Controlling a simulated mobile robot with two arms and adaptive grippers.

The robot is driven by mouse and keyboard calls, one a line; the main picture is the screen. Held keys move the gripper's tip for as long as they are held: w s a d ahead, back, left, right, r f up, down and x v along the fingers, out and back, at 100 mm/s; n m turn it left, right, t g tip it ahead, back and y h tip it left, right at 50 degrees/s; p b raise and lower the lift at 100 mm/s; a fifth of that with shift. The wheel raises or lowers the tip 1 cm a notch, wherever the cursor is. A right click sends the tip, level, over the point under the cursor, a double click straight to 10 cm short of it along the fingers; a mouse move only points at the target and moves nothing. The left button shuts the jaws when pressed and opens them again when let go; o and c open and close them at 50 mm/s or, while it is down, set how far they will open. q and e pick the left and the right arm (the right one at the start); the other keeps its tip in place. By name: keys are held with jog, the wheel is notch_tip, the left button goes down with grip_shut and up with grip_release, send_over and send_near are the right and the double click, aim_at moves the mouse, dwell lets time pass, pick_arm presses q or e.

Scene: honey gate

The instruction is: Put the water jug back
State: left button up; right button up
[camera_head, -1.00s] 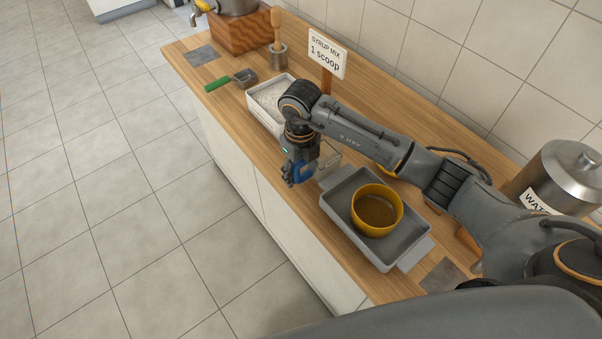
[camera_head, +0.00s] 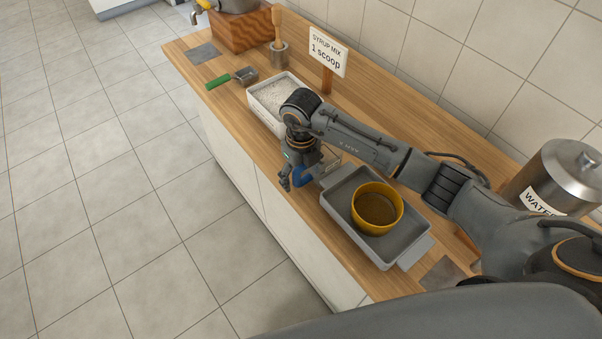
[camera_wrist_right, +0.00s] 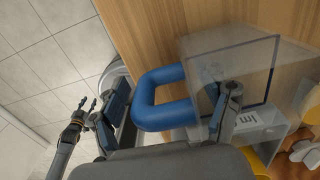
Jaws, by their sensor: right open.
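The water jug is a clear, see-through box with a blue handle (camera_head: 303,178). It stands at the counter's front edge, between the white bin and the grey tray; its clear body (camera_wrist_right: 240,72) is hard to make out. My right gripper (camera_head: 286,182) is open at the handle. In the right wrist view the blue handle (camera_wrist_right: 165,98) lies between its spread fingers; I cannot tell whether they touch it. A small dark gripper at the left of that view looks like my left gripper (camera_wrist_right: 90,105); its opening is unclear.
A grey tray (camera_head: 337,213) holds a yellow bowl (camera_head: 377,207). A white bin (camera_head: 262,103) of pale powder, a green-handled scoop (camera_head: 232,79) and a sign (camera_head: 328,52) stand leftward. A steel WATER urn (camera_head: 560,175) is at right. A bare grey mat (camera_head: 446,273) lies beside the tray.

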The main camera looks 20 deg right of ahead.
notch_tip(320, 180, up, 11)
jog(key=shift+r+b, duration=0.2)
jog(key=shift+b, duration=1.05)
jog(key=shift+r, duration=0.45)
